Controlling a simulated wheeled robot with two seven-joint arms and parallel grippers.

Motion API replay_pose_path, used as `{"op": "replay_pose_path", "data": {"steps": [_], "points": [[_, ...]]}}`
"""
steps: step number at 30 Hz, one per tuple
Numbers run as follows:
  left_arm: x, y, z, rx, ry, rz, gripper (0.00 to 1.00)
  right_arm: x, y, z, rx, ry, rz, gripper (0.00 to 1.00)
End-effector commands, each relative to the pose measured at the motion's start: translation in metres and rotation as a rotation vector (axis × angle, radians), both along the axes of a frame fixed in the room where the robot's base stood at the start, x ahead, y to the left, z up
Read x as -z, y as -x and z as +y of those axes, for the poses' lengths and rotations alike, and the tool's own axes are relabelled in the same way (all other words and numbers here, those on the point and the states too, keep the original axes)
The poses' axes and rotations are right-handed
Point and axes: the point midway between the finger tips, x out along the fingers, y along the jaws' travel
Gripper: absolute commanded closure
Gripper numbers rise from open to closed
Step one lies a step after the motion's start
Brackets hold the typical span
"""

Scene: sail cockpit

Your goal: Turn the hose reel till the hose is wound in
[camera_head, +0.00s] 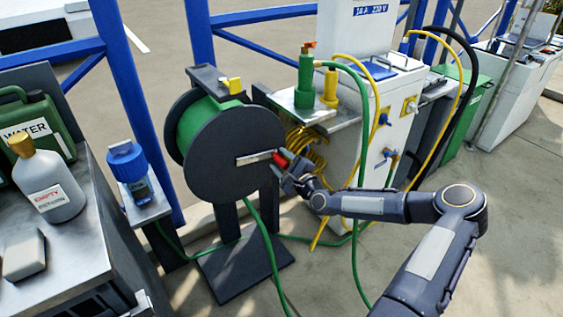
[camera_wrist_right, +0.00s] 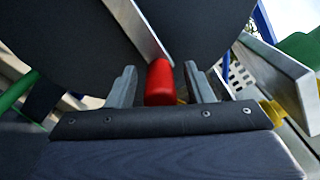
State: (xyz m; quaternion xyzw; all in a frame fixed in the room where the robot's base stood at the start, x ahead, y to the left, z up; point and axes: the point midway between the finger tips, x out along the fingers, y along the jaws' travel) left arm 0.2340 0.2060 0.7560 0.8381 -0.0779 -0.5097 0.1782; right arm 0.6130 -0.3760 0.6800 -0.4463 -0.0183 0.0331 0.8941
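The hose reel (camera_head: 237,150) stands upright on a dark post and base plate, with green hose (camera_head: 205,118) wound between its dark discs. A light crank bar (camera_head: 253,158) on the near disc points right and ends in a red handle (camera_head: 280,158). In the right wrist view the red handle (camera_wrist_right: 160,82) is between my right gripper's fingers (camera_wrist_right: 160,88), with gaps on both sides. My right gripper (camera_head: 284,172) is open around the handle. Loose green hose (camera_head: 268,245) runs down from the reel to the floor. My left gripper is not in view.
A bench with a green water can (camera_head: 35,130) and a bottle (camera_head: 47,182) stands at left. A blue-capped bottle (camera_head: 130,170) sits on a small shelf. A white cabinet (camera_head: 372,110) with yellow hoses is right of the reel. Open floor (camera_head: 510,230) lies at right.

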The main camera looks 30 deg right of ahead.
Motion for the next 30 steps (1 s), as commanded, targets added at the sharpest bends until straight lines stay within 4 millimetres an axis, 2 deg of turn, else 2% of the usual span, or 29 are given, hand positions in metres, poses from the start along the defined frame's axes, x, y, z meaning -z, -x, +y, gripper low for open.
{"op": "replay_pose_path", "data": {"steps": [5, 8, 15, 21, 30], "points": [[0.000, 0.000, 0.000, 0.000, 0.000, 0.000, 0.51, 0.000, 0.001, 0.000, 0.000, 0.000, 0.000, 0.53], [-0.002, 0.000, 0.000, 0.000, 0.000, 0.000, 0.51, 0.000, 0.009, -0.002, 0.002, 0.000, 0.001, 0.53], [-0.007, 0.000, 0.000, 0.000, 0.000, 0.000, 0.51, 0.000, 0.050, -0.005, 0.002, -0.001, 0.002, 0.53], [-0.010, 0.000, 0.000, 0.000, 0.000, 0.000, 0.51, 0.000, 0.074, -0.006, 0.002, 0.000, 0.000, 0.53], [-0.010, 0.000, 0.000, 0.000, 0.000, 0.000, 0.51, 0.000, 0.078, -0.006, 0.000, 0.000, 0.000, 0.53]]}}
